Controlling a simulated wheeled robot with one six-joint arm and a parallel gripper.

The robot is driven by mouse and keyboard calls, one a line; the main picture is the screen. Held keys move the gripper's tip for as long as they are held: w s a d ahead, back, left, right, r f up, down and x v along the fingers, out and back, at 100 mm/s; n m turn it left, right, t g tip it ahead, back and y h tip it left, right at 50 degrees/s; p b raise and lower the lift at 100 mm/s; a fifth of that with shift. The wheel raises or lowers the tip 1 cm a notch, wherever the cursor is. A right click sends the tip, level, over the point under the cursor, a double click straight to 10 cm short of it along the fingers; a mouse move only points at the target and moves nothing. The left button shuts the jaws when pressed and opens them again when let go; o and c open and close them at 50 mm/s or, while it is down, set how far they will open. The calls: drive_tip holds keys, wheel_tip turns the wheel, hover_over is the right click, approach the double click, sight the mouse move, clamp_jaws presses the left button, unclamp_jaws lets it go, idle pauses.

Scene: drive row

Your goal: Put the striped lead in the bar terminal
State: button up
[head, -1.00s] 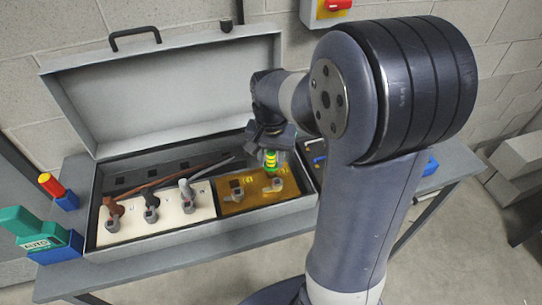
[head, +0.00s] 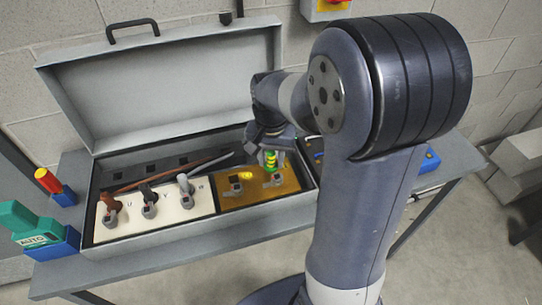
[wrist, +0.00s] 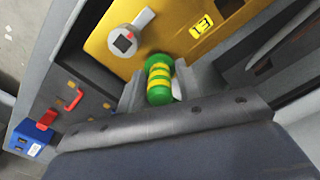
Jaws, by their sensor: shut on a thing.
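The striped lead (head: 270,160), green with yellow bands, is in my gripper (head: 270,153). The lead also shows between the fingers in the wrist view (wrist: 159,80). My gripper is shut on it above the yellow panel (head: 230,203) in the open case. A grey terminal with a dark square opening (head: 273,180) is on that panel just below the lead; the wrist view shows a terminal (wrist: 124,41) close to the lead's upper left. A second terminal (head: 236,187) is to its left. I cannot tell which is the bar terminal, nor whether the lead touches one.
A white panel (head: 170,212) holds brown, black and grey leads in terminals. The case lid (head: 170,85) stands open behind. A green-blue AUTO device (head: 38,232) and a red-yellow-blue one (head: 57,186) are at the left. A blue box (wrist: 27,142) is at the wrist view's lower left.

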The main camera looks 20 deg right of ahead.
drive_tip(key=shift+f+b, duration=0.35)
drive_tip(key=shift+f, duration=0.3)
drive_tip(key=o, duration=1.1)
wheel_tip(320, 180, up, 11)
drive_tip(key=shift+f, duration=0.1)
wheel_tip(320, 180, down, 11)
drive_tip(key=shift+r, duration=0.2)
drive_tip(key=shift+r+p, duration=0.35)
drive_tip(key=shift+r, duration=0.05)
